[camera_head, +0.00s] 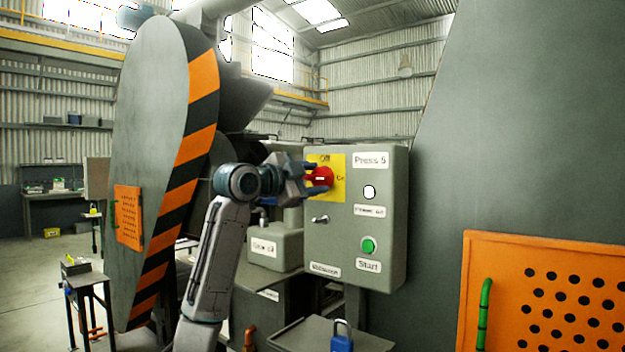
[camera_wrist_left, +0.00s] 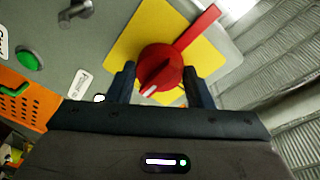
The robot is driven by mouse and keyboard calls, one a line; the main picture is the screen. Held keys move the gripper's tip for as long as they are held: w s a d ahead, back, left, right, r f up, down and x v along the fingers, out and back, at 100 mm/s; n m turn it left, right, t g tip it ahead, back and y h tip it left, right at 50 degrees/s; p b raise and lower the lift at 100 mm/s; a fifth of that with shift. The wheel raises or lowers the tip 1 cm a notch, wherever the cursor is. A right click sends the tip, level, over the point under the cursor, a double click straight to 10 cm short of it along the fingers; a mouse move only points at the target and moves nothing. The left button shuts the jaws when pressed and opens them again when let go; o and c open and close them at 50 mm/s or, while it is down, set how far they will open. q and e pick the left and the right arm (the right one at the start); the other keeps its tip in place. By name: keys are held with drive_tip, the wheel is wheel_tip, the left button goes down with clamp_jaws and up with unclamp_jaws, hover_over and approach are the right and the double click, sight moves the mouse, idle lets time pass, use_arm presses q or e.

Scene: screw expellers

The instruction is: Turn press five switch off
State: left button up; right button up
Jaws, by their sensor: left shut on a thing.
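The Press 5 control box (camera_head: 385,245) is grey and stands in the middle of the head view. Its red rotary switch (camera_head: 322,177) sits on a yellow plate (camera_head: 338,159) marked "Off" at the top and "On" at the right. My left gripper (camera_head: 312,178) has its fingers on either side of the red knob and is shut on it. In the left wrist view the red switch (camera_wrist_left: 160,68) is between the two dark fingers, with its red handle pointing to the upper right over the yellow plate (camera_wrist_left: 135,40). My right gripper is not in view.
The box also carries a green start button (camera_head: 369,245), a white lamp (camera_head: 369,192) and a small metal key switch (camera_head: 320,219). A blue padlock (camera_head: 342,337) lies on a tray below. An orange perforated guard (camera_head: 550,300) stands at the right.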

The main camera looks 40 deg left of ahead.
use_arm(q)
drive_tip(key=shift+n, duration=0.3)
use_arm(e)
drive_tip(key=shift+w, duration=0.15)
use_arm(q)
drive_tip(key=shift+n, duration=0.3)
drive_tip(key=n+p, duration=0.2)
drive_tip(key=n, duration=0.3)
drive_tip(key=shift+f+t, duration=0.1)
drive_tip(key=shift+t, duration=0.3)
drive_tip(key=n, duration=0.2)
drive_tip(key=n+p, duration=0.1)
drive_tip(key=n, duration=0.2)
drive_tip(key=shift+d+f+t+y, duration=0.1)
drive_tip(key=shift+t+y, duration=0.2)
drive_tip(key=shift+y, duration=0.1)
drive_tip(key=n+y, duration=0.1)
drive_tip(key=n, duration=0.3)
drive_tip(key=shift+p, duration=0.3)
drive_tip(key=shift+d+f+n+y, duration=0.15)
drive_tip(key=shift+n+y, duration=0.25)
drive_tip(key=shift+n, duration=1.7)
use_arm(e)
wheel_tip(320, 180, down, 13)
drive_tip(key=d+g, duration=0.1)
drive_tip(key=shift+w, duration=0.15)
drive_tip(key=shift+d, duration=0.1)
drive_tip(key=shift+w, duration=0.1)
use_arm(q)
drive_tip(key=o, duration=1)
